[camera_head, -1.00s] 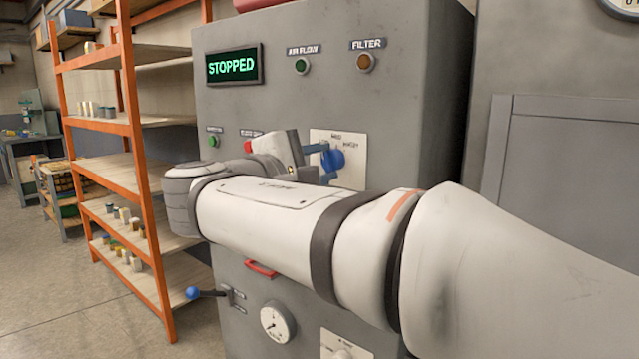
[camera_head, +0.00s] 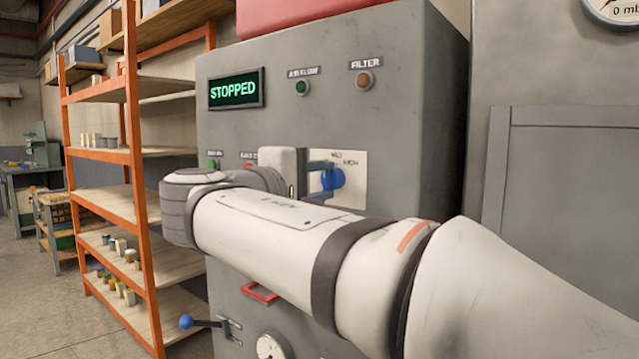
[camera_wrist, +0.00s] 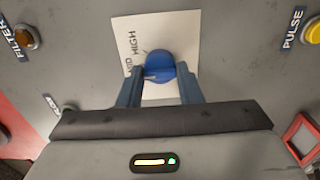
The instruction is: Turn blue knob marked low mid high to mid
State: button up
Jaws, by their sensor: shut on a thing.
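The blue knob (camera_head: 333,179) sits on a white label plate (camera_head: 352,168) on the grey cabinet front. The knob also shows in the wrist view (camera_wrist: 157,66). My gripper (camera_head: 322,181) is shut on the knob, with one blue-grey finger on each side of it, also seen in the wrist view (camera_wrist: 159,82). On the plate (camera_wrist: 125,28) I can read HIGH and, partly, MID, both turned sideways in the wrist view. The LOW mark is not readable. A small light mark shows on the knob's lower left; I cannot tell for sure which setting it points to.
The cabinet carries a STOPPED display (camera_head: 234,89), a green AIR FLOW lamp (camera_head: 302,87) and an amber FILTER lamp (camera_head: 365,80). A yellow PULSE button (camera_wrist: 314,32) is at the wrist view's right. A blue-tipped lever (camera_head: 187,321) sticks out low left. Orange shelving (camera_head: 132,150) stands left.

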jog(key=o, duration=1)
jog(key=v, duration=0.7)
jog(key=shift+s+a+p, duration=0.25)
jog(key=shift+s+p, duration=0.1)
jog(key=shift+s+f, duration=0.1)
